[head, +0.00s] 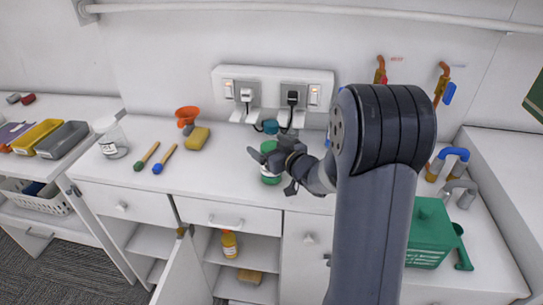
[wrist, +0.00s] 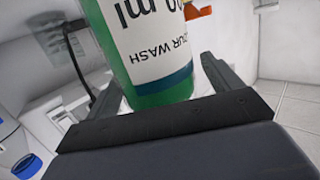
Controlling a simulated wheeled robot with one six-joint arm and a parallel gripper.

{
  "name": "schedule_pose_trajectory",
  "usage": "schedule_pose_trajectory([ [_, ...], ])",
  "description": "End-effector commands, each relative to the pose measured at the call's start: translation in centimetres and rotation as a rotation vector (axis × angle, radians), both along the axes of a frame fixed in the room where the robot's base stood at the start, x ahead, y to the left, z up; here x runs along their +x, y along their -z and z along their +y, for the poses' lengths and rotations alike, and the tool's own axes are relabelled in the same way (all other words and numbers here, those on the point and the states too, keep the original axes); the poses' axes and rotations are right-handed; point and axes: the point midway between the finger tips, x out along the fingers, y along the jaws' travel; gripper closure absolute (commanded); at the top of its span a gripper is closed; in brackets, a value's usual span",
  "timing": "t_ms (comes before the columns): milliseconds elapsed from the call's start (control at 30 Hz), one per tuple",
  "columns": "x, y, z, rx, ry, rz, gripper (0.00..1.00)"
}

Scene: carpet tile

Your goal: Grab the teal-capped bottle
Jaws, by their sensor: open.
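A green bottle with a white label (wrist: 155,45) stands between the two fingers of my gripper (wrist: 165,85) in the wrist view, with its cap out of that picture. In the head view the green bottle (head: 270,174) is on the counter, partly hidden by my gripper (head: 283,163). My gripper is open, with its fingers on either side of the bottle; I cannot tell whether they touch it.
A wall socket panel (head: 272,76) with plugs and cables is behind the green bottle. A green container (head: 429,235) stands at right. Below, a cabinet door is open.

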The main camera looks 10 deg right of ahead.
Motion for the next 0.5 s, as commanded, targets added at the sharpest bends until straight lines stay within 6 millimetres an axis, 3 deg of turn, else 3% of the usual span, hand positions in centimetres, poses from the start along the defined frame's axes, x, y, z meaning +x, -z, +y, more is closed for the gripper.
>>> schedule_pose_trajectory([
  [333, 0.71, 0.16, 0.27, 0.0, 0.001, 0.0, 0.14],
  [500, 0.7, 0.14, 0.28, 0.0, 0.001, 0.0, 0.28],
])
